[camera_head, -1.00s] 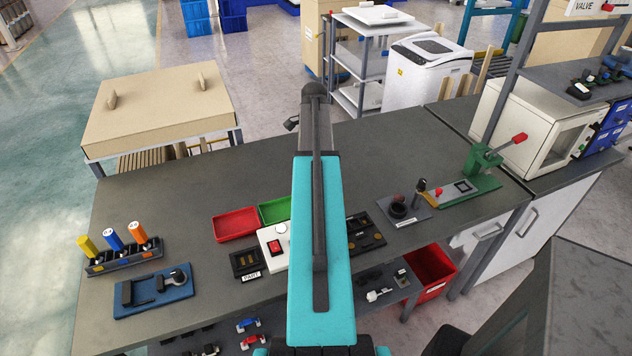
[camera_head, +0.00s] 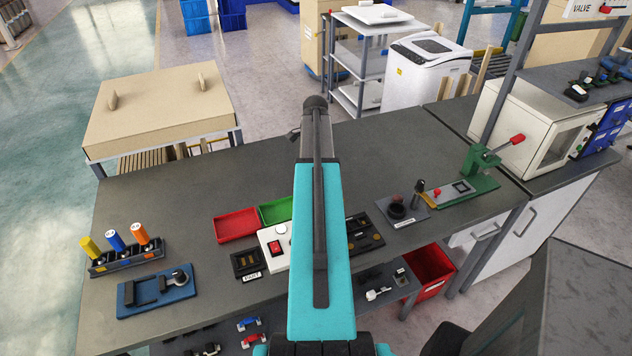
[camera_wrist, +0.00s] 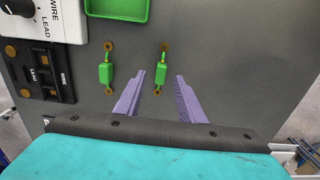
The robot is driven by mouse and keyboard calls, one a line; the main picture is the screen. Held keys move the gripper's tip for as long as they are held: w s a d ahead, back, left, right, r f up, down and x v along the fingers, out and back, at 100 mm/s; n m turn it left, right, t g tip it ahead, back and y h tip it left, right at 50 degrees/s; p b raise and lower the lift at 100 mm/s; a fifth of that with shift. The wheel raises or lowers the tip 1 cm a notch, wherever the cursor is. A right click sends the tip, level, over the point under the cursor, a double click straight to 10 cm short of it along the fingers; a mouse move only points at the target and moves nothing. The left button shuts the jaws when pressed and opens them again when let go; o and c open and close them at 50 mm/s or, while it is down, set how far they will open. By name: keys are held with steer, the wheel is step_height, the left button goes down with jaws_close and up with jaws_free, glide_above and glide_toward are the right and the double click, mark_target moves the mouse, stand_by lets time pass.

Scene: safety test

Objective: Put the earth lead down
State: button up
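Two small green pieces with brass-coloured ends, perhaps earth leads, show in the wrist view: a left one (camera_wrist: 106,70) and a right one (camera_wrist: 163,70). Both appear to lie apart on the dark bench top (camera_wrist: 215,50). My gripper (camera_wrist: 159,77) has its two purple fingers spread, with nothing seen held between them. The right green piece shows in line with the gap, just past the fingertips; I cannot tell the height between them. In the head view my arm hides the green pieces and the fingers.
A white box (camera_wrist: 62,22) marked WIRE and LEAD and a black terminal block (camera_wrist: 40,62) stand left in the wrist view. A green tray (camera_wrist: 118,12) is beyond. The head view shows a red tray (camera_head: 236,225), blue fixture (camera_head: 155,291) and green press (camera_head: 482,172). The bench's back left is clear.

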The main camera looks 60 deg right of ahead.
steer(key=shift+f+p, duration=0.3)
steer(key=shift+f, duration=1)
jaws_close()
